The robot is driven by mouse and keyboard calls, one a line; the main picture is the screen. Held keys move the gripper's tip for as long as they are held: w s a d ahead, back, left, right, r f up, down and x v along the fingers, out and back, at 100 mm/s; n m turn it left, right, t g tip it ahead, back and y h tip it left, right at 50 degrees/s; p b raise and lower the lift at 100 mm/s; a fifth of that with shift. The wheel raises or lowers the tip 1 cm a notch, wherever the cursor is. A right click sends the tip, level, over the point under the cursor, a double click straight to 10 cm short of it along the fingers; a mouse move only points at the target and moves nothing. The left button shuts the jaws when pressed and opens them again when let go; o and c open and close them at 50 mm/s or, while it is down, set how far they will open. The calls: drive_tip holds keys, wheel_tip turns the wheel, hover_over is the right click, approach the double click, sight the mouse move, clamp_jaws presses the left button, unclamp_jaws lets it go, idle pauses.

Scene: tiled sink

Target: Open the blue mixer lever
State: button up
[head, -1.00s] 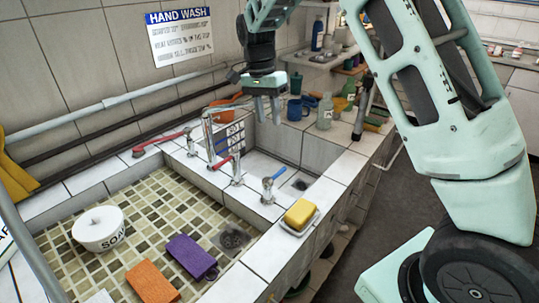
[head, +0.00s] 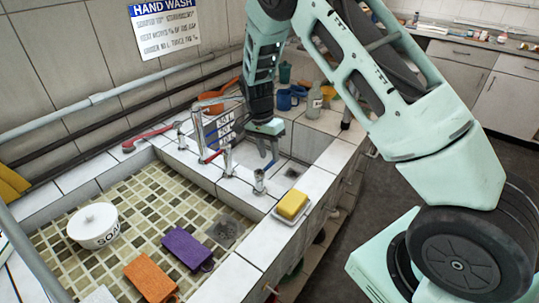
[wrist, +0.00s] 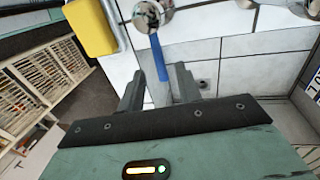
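The blue mixer lever (wrist: 158,57) sticks out from a round chrome fitting (wrist: 150,15) in the wrist view. In the head view the chrome fitting (head: 259,182) stands on the tiled ledge, and the lever (head: 270,164) is partly hidden by my gripper. My gripper (head: 266,152) points down just behind the fitting. In the wrist view my gripper (wrist: 160,82) is open, its fingers on either side of the lever's free end. Gaps show on both sides, though contact deeper in cannot be told.
A yellow sponge (head: 292,204) on a white dish lies close to the fitting. A red-levered tap (head: 227,160) and a tall chrome spout stand to the left.

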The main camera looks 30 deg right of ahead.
drive_tip(key=shift+s+f, duration=0.2)
drive_tip(key=shift+f, duration=0.85)
clamp_jaws()
